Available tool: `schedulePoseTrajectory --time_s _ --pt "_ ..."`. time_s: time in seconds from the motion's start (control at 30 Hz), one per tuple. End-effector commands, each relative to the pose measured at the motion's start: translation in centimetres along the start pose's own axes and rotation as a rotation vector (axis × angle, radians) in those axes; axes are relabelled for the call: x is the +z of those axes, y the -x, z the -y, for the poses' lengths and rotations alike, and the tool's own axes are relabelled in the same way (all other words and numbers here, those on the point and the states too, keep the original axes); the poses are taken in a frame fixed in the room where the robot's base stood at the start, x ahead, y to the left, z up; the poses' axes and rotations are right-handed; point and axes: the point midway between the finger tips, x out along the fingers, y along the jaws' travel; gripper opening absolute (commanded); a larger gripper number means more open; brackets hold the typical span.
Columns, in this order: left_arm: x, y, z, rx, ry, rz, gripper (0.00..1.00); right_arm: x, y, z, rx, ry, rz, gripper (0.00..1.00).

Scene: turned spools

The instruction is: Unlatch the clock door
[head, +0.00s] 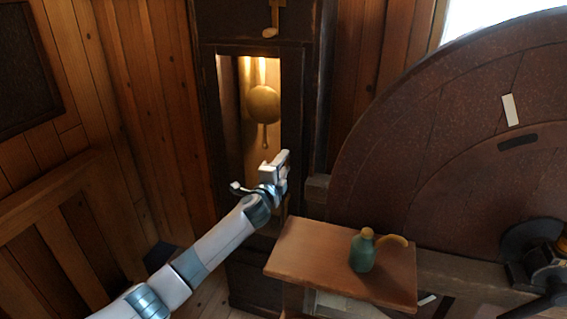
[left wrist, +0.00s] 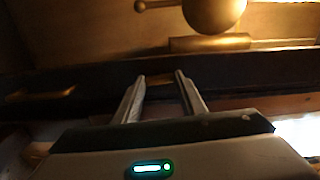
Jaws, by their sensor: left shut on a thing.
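The tall dark wooden clock case (head: 212,165) stands behind my left arm in the head view. Its narrow door has a long opening showing a round brass pendulum (head: 263,104) in warm light. The pendulum also shows at the top of the left wrist view (left wrist: 213,12). My left gripper (head: 284,160) is at the right side of the door frame. In the left wrist view its fingers (left wrist: 160,82) reach the dark door frame (left wrist: 230,75) and are shut on a small brassy piece (left wrist: 159,78), seemingly the latch. The fingers partly hide it. My right gripper is not in view.
A wooden bench top (head: 310,252) stands right of the clock, holding a green bottle (head: 362,252) and a curved tan piece (head: 393,240). A huge dark wheel (head: 440,140) fills the right side. Wood panelling (head: 140,100) closes off the left.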

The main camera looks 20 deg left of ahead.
Motion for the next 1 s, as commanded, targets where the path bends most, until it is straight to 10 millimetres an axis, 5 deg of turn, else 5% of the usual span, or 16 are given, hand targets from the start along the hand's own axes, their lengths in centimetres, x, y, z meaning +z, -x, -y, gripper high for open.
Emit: schedulePoseTrajectory --time_s 0.63,0.67,0.73,1.0 --pt "-0.06 0.02 -0.12 0.001 -0.077 -0.001 0.15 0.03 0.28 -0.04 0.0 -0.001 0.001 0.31" --pt "-0.06 0.02 -0.12 0.001 -0.077 -0.001 0.4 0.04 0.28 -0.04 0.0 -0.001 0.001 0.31" --pt "-0.06 0.02 -0.12 0.001 -0.076 -0.001 0.56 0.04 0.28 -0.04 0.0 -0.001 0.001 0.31" --pt "-0.04 0.01 -0.05 0.001 -0.075 0.0 0.56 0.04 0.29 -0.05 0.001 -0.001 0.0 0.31"
